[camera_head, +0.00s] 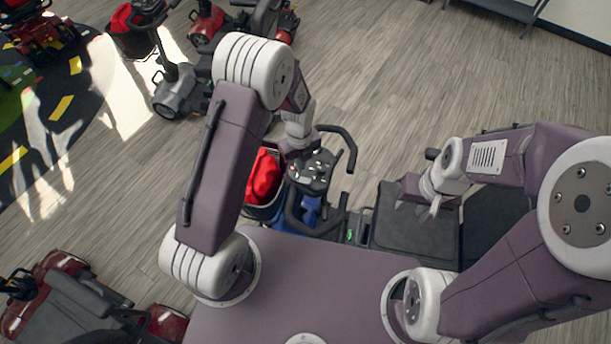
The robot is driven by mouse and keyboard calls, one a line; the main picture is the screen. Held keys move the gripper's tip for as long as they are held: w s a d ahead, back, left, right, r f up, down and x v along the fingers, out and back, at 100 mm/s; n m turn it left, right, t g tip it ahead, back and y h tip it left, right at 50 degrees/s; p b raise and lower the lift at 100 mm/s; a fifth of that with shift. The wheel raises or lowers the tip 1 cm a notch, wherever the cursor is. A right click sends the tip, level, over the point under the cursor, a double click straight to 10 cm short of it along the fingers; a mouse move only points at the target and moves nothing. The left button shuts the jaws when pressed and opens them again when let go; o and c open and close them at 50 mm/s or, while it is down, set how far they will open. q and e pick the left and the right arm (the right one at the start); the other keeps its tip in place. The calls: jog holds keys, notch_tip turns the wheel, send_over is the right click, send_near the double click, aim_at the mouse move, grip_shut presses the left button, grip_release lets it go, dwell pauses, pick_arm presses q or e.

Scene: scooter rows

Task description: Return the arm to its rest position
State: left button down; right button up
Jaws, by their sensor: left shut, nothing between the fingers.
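My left arm (226,165) is raised and bent, its forearm reaching away from my body. My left gripper (300,152) is shut with nothing in it, just above or at the control console (314,172) of a blue scooter (310,212). I cannot tell whether it touches the console. My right arm (505,160) is bent in from the right. My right gripper (430,205) hangs over the black scooter seat (415,225); its fingers are too small and unclear to show whether they are open.
A red bag sits in the scooter's front basket (264,185), left of the console. Black handlebars (347,145) curve around the console. More scooters stand at the upper left (180,90) and lower left (75,300). The wood floor (400,75) beyond is clear.

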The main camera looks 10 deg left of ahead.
pick_arm(q)
jog(key=shift+r, duration=0.2)
dwell(0.3)
jog(key=shift+a+f+b, duration=0.1)
jog(key=shift+f+b, duration=0.15)
jog(key=shift+b, duration=0.05)
jog(key=s+a+r+n+t+b, duration=0.1)
jog(key=a+r+n+t+b, duration=0.1)
jog(key=a+r+n+b, duration=0.45)
jog(key=s+f+n+b, duration=0.2)
jog(key=s+n, duration=1)
jog(key=n, duration=1)
jog(key=shift+s+d+f+g, duration=0.15)
jog(key=shift+d+f+g, duration=0.2)
jog(key=shift+d+g, duration=0.1)
